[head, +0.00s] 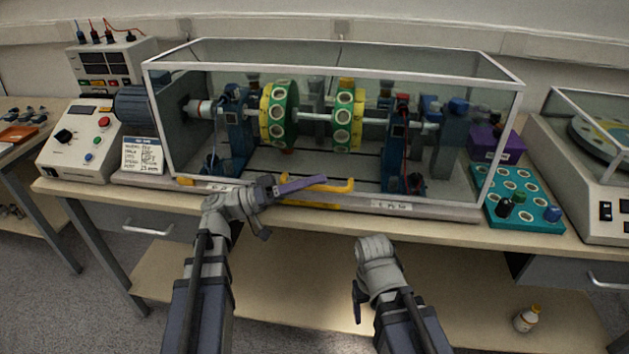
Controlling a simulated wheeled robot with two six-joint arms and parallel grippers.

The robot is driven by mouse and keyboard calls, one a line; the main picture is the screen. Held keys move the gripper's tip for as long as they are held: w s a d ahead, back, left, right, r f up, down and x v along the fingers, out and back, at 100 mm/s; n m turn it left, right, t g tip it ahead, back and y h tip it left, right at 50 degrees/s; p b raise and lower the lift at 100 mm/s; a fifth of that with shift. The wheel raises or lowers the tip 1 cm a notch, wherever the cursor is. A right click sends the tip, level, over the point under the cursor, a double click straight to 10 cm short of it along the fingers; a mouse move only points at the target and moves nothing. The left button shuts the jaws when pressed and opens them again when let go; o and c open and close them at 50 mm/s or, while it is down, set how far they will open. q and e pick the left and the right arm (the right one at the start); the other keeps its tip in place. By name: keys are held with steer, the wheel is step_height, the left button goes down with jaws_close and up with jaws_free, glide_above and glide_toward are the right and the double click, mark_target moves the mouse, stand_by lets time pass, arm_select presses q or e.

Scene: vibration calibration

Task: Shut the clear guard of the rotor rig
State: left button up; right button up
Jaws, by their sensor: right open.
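The clear guard (333,72), a box with a pale frame, stands over the rotor rig, and its lower front edge looks down at the base. Inside are two green-and-yellow discs (279,115) on a shaft between blue stands. A yellow handle (340,186) runs along the guard's lower front edge. My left gripper (268,208) is at the left end of this handle. A long purple bar-like piece (300,186) lies at its jaws, in front of the handle; I cannot tell whether the jaws grip anything. My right gripper (358,303) is open and empty, lower, in front of the bench.
A control box (79,142) and a label card (143,155) stand left of the guard. A teal tray (525,222) with knobs and a purple box (490,144) are on the right. The bench front is narrow.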

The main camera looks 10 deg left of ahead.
arm_select(q)
steer(key=b+v, duration=0.1)
steer(key=v, duration=0.5)
steer(key=shift+a+f+b, duration=0.15)
steer(key=shift+a+b, duration=0.05)
steer(key=shift+b, duration=0.15)
steer(key=shift+s+a, duration=0.2)
steer(key=shift+a, duration=0.35)
steer(key=shift+f, duration=0.1)
steer(key=w+b+v, duration=0.1)
steer(key=b+v, duration=0.2)
steer(key=v, duration=0.5)
steer(key=shift+a+f, duration=0.45)
steer(key=shift+f, duration=0.1)
